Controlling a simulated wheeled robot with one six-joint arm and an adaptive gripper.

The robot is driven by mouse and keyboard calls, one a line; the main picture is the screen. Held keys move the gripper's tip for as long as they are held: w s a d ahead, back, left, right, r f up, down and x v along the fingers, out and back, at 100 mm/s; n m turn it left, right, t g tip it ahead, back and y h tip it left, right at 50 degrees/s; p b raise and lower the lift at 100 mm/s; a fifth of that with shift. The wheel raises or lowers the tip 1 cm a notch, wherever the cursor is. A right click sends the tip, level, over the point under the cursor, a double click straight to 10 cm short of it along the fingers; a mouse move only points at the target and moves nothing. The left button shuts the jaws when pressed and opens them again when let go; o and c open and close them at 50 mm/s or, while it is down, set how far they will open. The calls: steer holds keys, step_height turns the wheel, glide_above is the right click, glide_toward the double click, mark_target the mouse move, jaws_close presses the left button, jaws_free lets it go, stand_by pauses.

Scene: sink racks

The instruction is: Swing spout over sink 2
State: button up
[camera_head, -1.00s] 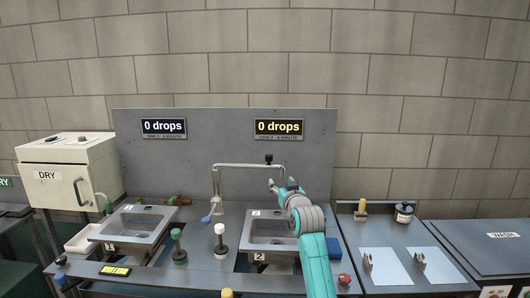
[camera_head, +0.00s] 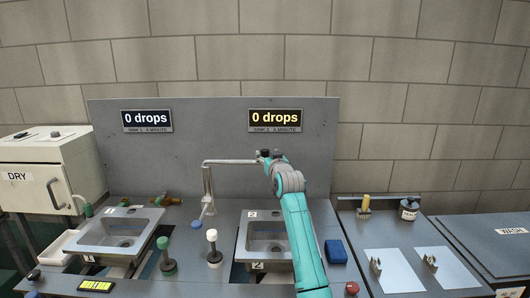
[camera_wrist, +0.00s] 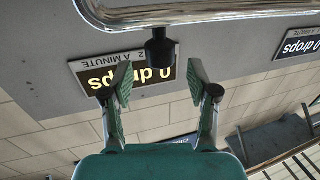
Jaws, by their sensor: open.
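The spout (camera_head: 232,162) is a grey metal pipe on an upright post between the two sinks. Its horizontal arm points right, towards the sink 2 side; its far end is partly hidden by my gripper. A dark knob (camera_wrist: 160,48) hangs from the pipe (camera_wrist: 215,14) in the wrist view. My gripper (camera_wrist: 160,78) is open, with its two green-padded fingers either side of the knob's line; contact is not visible. In the head view my gripper (camera_head: 268,158) is at the spout's end. Sink 2 (camera_head: 250,245) is a steel basin below, partly covered by my arm.
Sink 1 (camera_head: 88,240) is at the left. Green-topped (camera_head: 168,262) and white-topped (camera_head: 213,250) posts stand between the sinks. A grey back panel (camera_head: 220,120) carries two "0 drops" signs (camera_head: 147,121). A blue block (camera_head: 336,251) lies right of sink 2.

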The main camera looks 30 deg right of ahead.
mark_target(266, 152)
steer(key=shift+x, duration=2.1)
jaws_close()
